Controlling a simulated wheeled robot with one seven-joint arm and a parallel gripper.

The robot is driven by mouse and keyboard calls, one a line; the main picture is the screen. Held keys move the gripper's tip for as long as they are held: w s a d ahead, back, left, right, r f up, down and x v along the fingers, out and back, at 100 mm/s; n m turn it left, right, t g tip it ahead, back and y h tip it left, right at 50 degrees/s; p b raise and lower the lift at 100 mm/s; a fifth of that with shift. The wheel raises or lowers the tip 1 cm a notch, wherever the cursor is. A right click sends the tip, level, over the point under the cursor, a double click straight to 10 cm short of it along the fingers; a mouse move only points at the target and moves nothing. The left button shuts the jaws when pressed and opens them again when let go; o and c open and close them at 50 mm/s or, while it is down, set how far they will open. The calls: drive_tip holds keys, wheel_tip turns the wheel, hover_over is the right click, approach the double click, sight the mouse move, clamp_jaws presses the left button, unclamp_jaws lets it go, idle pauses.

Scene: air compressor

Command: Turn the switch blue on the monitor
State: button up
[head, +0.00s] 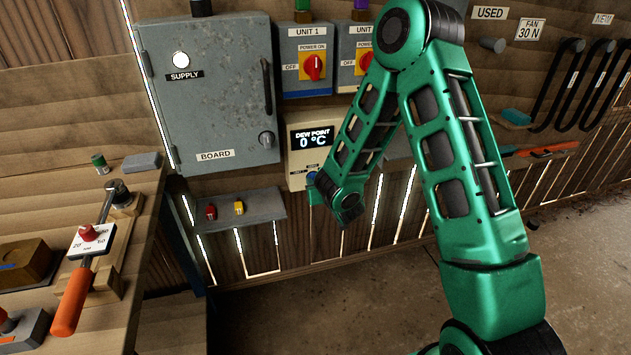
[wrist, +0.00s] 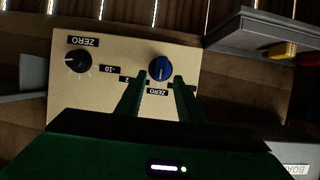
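The monitor (head: 297,165) is a cream box on the wall with a dark display reading "DEW POINT 0 °C". In the wrist view its panel (wrist: 85,105) appears upside down. The blue switch (wrist: 160,68) is a round knob with a white pointer mark, above a "ZERO" label. A black knob (wrist: 77,61) sits to its left. My gripper (wrist: 159,78) is open, with its two green fingers reaching to either side of the blue switch. I cannot tell whether they touch it. In the head view my arm hides part of the monitor's right side.
A grey electrical board (head: 215,95) hangs left of the monitor. Unit 1's box (head: 305,85) is above it. A small grey shelf (head: 262,207) with red and yellow pieces is below left; its edge (wrist: 240,45) shows close by in the wrist view. A workbench (head: 150,215) stands at the left.

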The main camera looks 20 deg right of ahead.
drive_tip(key=shift+x, duration=1.6)
drive_tip(key=c, duration=0.7)
drive_tip(key=shift+a+n, duration=0.1)
drive_tip(key=shift+n, duration=0.2)
drive_tip(key=shift+a+f+n+t+h, duration=0.15)
drive_tip(key=shift+a+n+h, duration=0.1)
drive_tip(key=shift+n+h, duration=0.65)
drive_tip(key=shift+a+f+n+t+h, duration=0.1)
drive_tip(key=shift+a+n+h, duration=0.1)
drive_tip(key=shift+n+h, duration=0.75)
drive_tip(key=shift+a+f+n+t+h, duration=0.2)
drive_tip(key=shift+n+h, duration=0.25)
drive_tip(key=shift+n, duration=0.9)
drive_tip(key=shift+r, duration=0.1)
